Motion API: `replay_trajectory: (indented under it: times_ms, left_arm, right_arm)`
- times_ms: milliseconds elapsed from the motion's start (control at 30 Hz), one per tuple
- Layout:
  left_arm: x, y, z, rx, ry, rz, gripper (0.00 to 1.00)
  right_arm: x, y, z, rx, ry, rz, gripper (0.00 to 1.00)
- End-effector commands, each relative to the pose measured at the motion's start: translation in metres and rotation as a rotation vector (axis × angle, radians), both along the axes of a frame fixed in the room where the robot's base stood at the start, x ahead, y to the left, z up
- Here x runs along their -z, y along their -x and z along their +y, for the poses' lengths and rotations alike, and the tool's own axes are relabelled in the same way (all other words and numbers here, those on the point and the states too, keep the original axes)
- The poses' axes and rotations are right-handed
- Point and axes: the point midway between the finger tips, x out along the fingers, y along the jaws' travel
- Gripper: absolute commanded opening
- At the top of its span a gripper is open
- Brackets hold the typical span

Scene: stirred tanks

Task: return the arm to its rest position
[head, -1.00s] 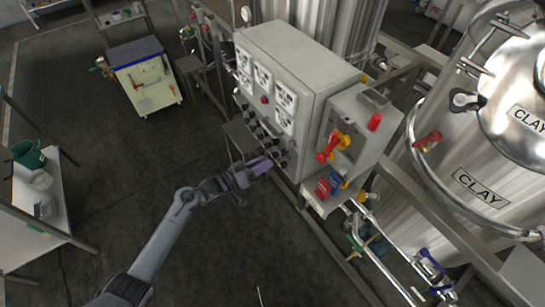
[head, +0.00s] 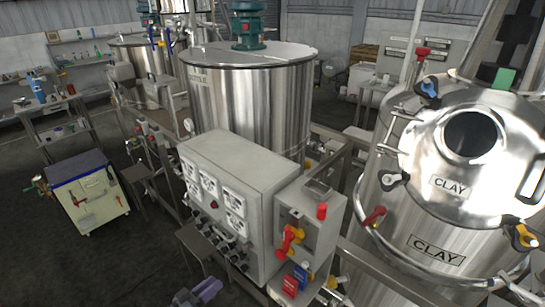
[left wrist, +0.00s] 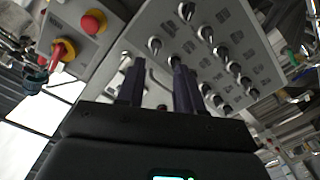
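My left gripper (head: 203,292) shows at the bottom edge of the head view, with purple-grey fingers, in front of and below the grey control box (head: 240,172). Most of my left arm is cut off by the picture's edge. In the left wrist view my left gripper (left wrist: 158,84) has its two dark fingers apart, with nothing held between them. The control panel (left wrist: 215,50) with rows of black knobs fills the space beyond the fingers; I cannot tell the exact gap. My right gripper is in neither view.
A smaller box with a red-yellow switch (head: 289,238) adjoins the control box. A steel tank marked CLAY (head: 440,230) stands at the right, another steel tank (head: 255,100) behind. A cream cart (head: 88,198) stands at the left. Dark floor (head: 100,268) is open at lower left.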

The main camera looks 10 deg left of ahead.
Motion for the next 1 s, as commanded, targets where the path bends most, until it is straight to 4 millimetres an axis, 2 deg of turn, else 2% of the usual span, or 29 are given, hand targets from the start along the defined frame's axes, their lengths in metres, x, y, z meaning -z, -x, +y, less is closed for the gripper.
replay_trajectory:
  times_ms: [133,200,333,433,533,633,800,1000]
  left_arm:
    - [0.04,0.032,-0.01,0.007,0.015,0.074,0.36]
    - [0.055,0.056,-0.025,0.023,0.029,0.103,0.36]
    - [0.066,0.104,-0.061,0.029,0.023,0.144,0.36]
    - [0.068,0.132,-0.083,-0.003,-0.068,0.2,0.36]
    - [0.063,0.156,-0.094,-0.051,-0.193,0.268,0.36]
    - [0.052,0.178,-0.096,-0.102,-0.327,0.35,0.36]
    - [0.021,0.215,-0.081,-0.169,-0.54,0.526,0.36]
    - [-0.015,0.252,-0.059,-0.166,-0.711,0.712,0.36]
  right_arm:
    - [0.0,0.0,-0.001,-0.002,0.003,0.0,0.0]
    - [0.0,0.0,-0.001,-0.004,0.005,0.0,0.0]
    - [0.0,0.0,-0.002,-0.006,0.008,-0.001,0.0]
    - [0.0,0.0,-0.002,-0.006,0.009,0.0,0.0]
    - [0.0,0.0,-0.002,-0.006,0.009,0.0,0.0]
    - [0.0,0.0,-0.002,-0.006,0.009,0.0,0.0]
    - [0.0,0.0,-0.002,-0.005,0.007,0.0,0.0]
    - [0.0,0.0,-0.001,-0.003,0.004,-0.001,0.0]
